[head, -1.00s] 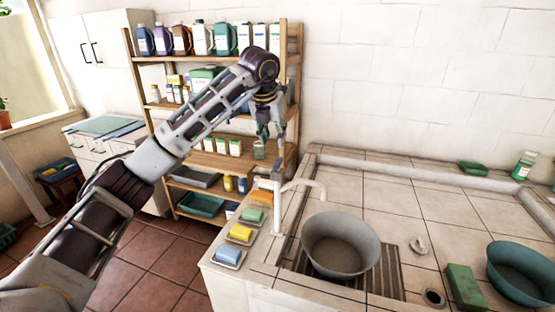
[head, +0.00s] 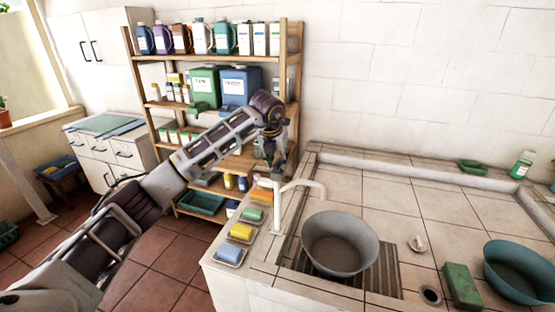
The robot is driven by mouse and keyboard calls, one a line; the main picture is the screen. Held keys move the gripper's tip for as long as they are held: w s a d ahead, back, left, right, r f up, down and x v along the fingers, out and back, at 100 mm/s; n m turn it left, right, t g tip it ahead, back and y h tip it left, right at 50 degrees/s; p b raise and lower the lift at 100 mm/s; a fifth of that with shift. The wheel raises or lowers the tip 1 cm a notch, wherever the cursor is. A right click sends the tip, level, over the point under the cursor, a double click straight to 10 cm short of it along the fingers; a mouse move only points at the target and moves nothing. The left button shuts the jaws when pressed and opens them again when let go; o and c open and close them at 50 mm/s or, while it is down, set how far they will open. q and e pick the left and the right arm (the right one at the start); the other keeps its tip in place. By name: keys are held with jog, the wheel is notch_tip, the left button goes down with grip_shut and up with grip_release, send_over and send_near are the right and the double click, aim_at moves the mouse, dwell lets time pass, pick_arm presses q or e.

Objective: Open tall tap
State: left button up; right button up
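The tall tap (head: 278,208) is a white upright pipe at the left edge of the tiled counter. Its spout bends right, over the grey basin (head: 340,243). A small pale handle shows near the top of the pipe. My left gripper (head: 273,164) points down just above the top of the tap, close to the handle. The fingers are small and dark against the shelf, so I cannot tell how far apart they are or whether they touch the handle. No water shows at the spout. My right gripper is out of view.
Soap dishes with yellow (head: 240,232), blue (head: 229,253) and green (head: 252,213) pieces line the ledge left of the tap. A green block (head: 462,285) and teal bowl (head: 520,270) stand at right. A wooden shelf (head: 293,100) with bottles stands behind my arm.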

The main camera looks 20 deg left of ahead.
pick_arm(q)
jog(key=shift+f, duration=0.15)
grip_shut()
